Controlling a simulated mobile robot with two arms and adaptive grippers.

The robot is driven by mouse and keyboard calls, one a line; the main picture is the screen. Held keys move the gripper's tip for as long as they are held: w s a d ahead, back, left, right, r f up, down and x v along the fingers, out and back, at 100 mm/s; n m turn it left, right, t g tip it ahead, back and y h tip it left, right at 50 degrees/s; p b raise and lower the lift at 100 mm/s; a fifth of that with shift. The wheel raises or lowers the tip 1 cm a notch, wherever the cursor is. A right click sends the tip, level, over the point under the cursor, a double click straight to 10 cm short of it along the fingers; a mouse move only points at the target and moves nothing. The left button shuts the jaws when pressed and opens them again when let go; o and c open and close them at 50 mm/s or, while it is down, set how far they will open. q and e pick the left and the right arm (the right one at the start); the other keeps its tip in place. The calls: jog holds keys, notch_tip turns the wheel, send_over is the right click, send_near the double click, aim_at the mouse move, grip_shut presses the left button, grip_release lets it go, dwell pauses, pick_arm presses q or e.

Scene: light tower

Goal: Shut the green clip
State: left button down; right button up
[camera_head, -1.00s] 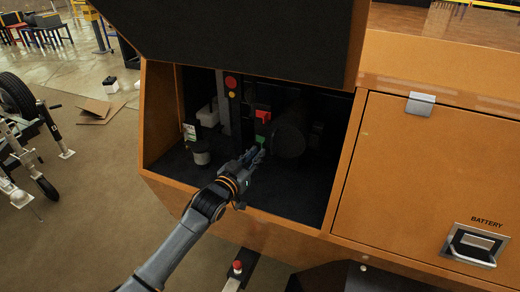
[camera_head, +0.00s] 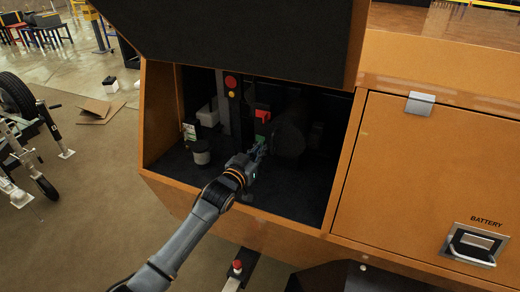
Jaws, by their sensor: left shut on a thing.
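The green clip (camera_head: 260,139) is inside the open compartment of the orange cabinet, just below a red clip (camera_head: 262,114). My left gripper (camera_head: 258,150) reaches in from the front left and its fingertips are at the green clip, covering its lower part. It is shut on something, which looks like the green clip. The fingers are small and dark, so the exact grip is hard to make out. My right gripper is not in the picture.
A dark round part (camera_head: 291,138) stands right beside the gripper. A jar (camera_head: 201,153) stands on the compartment floor to the left. The raised dark lid (camera_head: 240,35) hangs above. A closed battery door (camera_head: 430,185) is at the right.

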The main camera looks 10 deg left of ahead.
pick_arm(q)
jog(key=shift+w+d+r+n+y, duration=0.15)
jog(key=shift+d+n+y, duration=0.15)
jog(key=shift+n+y, duration=0.45)
jog(key=c, duration=1.8)
grip_release()
jog(key=s+a, duration=0.2)
jog(key=s, duration=1)
